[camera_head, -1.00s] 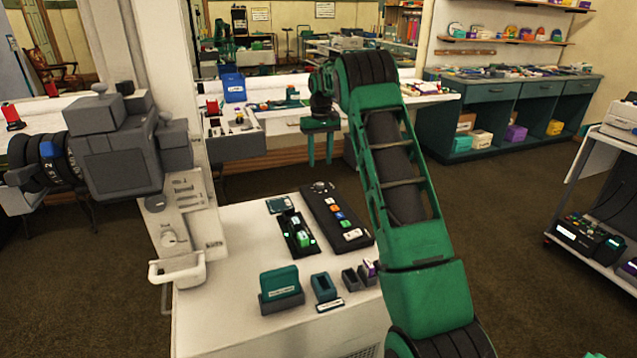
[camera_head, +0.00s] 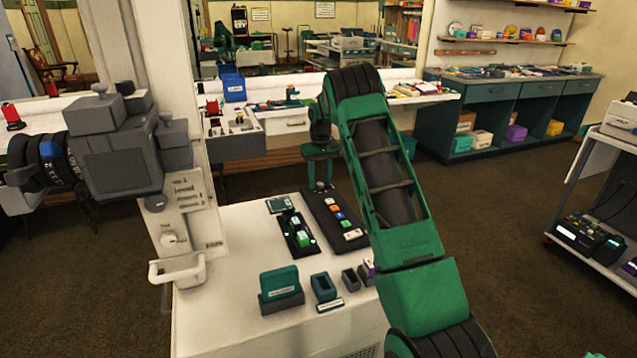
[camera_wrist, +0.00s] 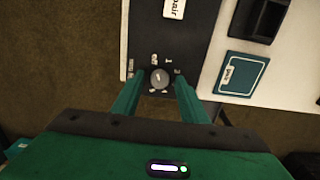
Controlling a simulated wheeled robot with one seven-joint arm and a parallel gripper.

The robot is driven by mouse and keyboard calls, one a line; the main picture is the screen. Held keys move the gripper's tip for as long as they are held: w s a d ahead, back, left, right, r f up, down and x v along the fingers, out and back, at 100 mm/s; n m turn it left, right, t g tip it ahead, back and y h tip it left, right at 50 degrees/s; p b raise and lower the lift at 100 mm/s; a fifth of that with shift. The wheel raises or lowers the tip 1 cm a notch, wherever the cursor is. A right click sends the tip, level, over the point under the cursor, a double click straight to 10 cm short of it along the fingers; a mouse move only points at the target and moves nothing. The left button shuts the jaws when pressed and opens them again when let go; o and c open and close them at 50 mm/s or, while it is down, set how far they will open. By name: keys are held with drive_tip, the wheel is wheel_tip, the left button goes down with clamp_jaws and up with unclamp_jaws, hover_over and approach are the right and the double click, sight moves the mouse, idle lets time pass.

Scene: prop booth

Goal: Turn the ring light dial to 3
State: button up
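A small round grey dial (camera_wrist: 160,76) with a pale pointer mark sits at the end of a black control panel (camera_wrist: 193,42). Marks ring the dial, but they are too small to read surely. In the wrist view my gripper (camera_wrist: 159,84) is open, one green finger on each side of the dial. I cannot tell whether the fingers touch it. In the head view my gripper (camera_head: 319,176) points down at the far end of the black panel (camera_head: 324,219), and the dial there is hidden behind it.
Colored buttons run along the panel. Beside it are a black tray (camera_head: 289,243) with green-lit items and a teal card (camera_head: 281,205). Teal and grey holders (camera_head: 282,299) stand nearer on the white table (camera_head: 235,255). A camera (camera_head: 120,150) and a post with another knob (camera_head: 170,240) are left.

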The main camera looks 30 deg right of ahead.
clamp_jaws()
drive_tip(key=shift+m, duration=0.4)
drive_tip(key=m, duration=0.5)
drive_tip(key=shift+m, duration=0.4)
drive_tip(key=m, duration=0.6)
drive_tip(key=shift+w+a, duration=0.1)
drive_tip(key=m, duration=0.7)
drive_tip(key=shift+w+a+r, duration=0.1)
drive_tip(key=shift+r, duration=0.05)
drive_tip(key=m, duration=0.4)
drive_tip(key=shift+m, duration=0.3)
drive_tip(key=shift+d+m, duration=0.2)
drive_tip(key=shift+m, duration=1)
drive_tip(key=shift+d, duration=0.1)
